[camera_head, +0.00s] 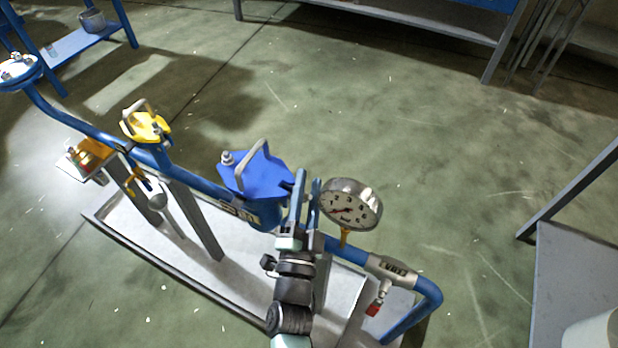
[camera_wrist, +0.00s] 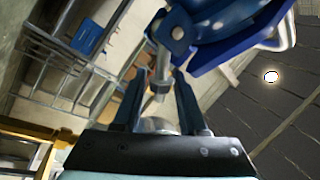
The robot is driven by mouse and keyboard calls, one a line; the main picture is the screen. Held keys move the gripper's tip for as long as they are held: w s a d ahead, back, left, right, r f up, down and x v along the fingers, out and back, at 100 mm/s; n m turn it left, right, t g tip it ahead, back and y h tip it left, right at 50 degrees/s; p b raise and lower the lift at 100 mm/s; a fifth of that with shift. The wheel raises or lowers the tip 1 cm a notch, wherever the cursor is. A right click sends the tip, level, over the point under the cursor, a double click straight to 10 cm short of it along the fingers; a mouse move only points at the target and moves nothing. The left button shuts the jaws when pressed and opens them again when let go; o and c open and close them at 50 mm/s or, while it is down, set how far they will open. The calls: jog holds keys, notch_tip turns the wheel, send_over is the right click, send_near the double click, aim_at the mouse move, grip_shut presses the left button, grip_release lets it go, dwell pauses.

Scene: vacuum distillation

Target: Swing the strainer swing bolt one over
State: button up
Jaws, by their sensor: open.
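The blue strainer (camera_head: 262,216) has a blue lid (camera_head: 252,178) with a pale bar handle (camera_head: 254,160); the lid looks closed. A swing bolt with a nut (camera_head: 227,158) stands at the lid's left edge. In the wrist view a metal swing bolt (camera_wrist: 163,62) hangs from a round pivot (camera_wrist: 177,33) on the blue body, with a nut (camera_wrist: 160,88) near its end. My gripper (camera_head: 306,183) is at the lid's right side. Its dark fingers (camera_wrist: 160,76) are open, one on either side of this bolt; I cannot tell whether either touches it.
A pressure gauge (camera_head: 351,204) stands close to the right of my gripper. The blue pipe (camera_head: 428,300) bends down at the right, beside a red-handled valve (camera_head: 376,305). A yellow-capped fitting (camera_head: 145,126) stands left.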

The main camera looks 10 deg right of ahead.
jog(key=shift+x, duration=0.8)
grip_shut()
jog(key=shift+f, duration=0.1)
jog(key=f+m+h+b, duration=0.1)
jog(key=m+b, duration=0.2)
jog(key=f+m+h+b, duration=0.1)
jog(key=m+h+b, duration=0.1)
jog(key=m+b, duration=0.1)
jog(key=s+d+f+m+h+b, duration=0.1)
jog(key=m+b, duration=0.2)
jog(key=shift+d+h, duration=0.1)
jog(key=shift+h, duration=0.2)
jog(key=shift+m, duration=0.4)
